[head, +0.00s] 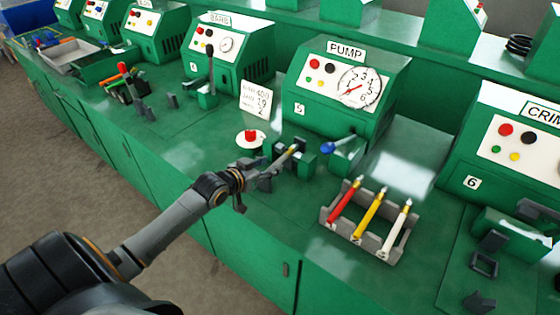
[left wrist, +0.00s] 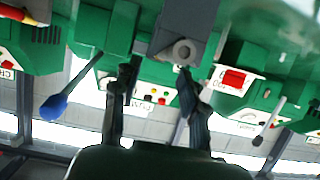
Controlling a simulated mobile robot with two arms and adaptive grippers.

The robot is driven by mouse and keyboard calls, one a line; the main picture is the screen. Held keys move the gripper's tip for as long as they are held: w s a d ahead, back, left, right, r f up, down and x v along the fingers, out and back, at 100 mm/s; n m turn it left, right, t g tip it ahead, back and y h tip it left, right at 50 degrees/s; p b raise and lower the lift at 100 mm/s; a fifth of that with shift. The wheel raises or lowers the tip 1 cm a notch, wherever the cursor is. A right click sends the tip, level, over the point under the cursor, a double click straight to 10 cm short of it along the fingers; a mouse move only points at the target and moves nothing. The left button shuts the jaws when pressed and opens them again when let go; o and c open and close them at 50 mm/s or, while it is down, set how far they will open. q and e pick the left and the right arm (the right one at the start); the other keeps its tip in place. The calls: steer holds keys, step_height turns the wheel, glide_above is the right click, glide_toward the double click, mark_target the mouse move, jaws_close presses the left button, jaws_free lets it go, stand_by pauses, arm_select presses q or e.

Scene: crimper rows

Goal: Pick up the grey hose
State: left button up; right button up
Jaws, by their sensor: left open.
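A short grey rod with a brass tip (head: 290,151), which looks like the grey hose, lies in the dark-jawed green fixture in front of the PUMP machine. My left gripper (head: 263,173) is at its near end, fingers open; I cannot tell whether they touch it. In the left wrist view my left gripper's fingers (left wrist: 158,83) stand apart. A grey block with a round ring (left wrist: 183,51) shows just beyond and between them. How much of the hose is hidden by the gripper is unclear. My right gripper is out of view.
A grey rack (head: 380,249) with red, yellow and pale hoses stands to the right. A blue-knobbed lever (head: 328,147) rises close beside the fixture. A red button on a white disc (head: 251,138) and a number card (head: 256,101) are behind. Green bench surface lies bare near the front edge.

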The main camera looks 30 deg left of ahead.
mark_target(278, 161)
arm_select(q)
steer(key=shift+p+x, duration=0.3)
steer(key=shift+x, duration=2.35)
steer(key=shift+s+a, duration=0.1)
steer(key=shift+a, duration=0.2)
jaws_close()
